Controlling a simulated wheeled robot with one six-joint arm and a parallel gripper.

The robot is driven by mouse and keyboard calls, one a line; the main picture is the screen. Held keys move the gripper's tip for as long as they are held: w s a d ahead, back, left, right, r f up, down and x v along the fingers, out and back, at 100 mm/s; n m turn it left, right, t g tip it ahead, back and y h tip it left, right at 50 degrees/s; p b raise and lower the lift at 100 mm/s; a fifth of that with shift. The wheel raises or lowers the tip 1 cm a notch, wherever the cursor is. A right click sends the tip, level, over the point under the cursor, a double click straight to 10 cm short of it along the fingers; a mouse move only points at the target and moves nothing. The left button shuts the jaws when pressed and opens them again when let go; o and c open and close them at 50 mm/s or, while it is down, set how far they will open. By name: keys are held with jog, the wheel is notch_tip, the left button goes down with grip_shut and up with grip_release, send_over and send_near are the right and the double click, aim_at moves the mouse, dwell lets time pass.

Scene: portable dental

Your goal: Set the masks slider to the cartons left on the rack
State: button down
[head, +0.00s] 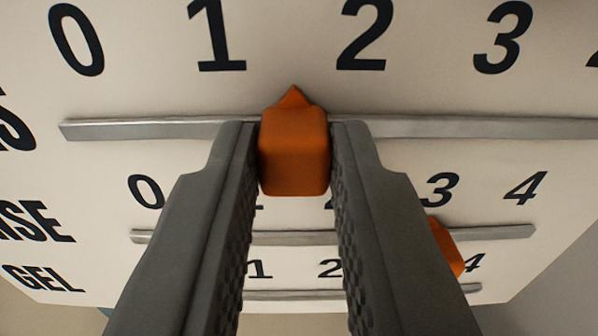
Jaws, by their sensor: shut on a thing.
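An orange slider knob (293,150) with a pointed tip sits on the top metal rail (150,129) of a white board. Its tip points up between the printed 1 (217,36) and 2 (365,35), about midway. The row's label at the left edge is cut off, with only a final S showing. My gripper (293,160) is shut on this orange knob, one finger on each side. The rack and its cartons are not in view.
A lower rail (480,233), its row label ending in "SE", carries another orange knob (446,248) near 3 to 4, partly behind my right finger. A third rail (300,294), labelled GEL, runs along the board's bottom. My fingers hide parts of both lower scales.

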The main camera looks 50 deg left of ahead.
jog(key=shift+s+a, duration=0.7)
jog(key=shift+s, duration=0.25)
jog(key=c, duration=1.3)
grip_release()
jog(key=v, duration=1.7)
jog(key=shift+s+d, duration=0.15)
jog(key=shift+d, duration=0.05)
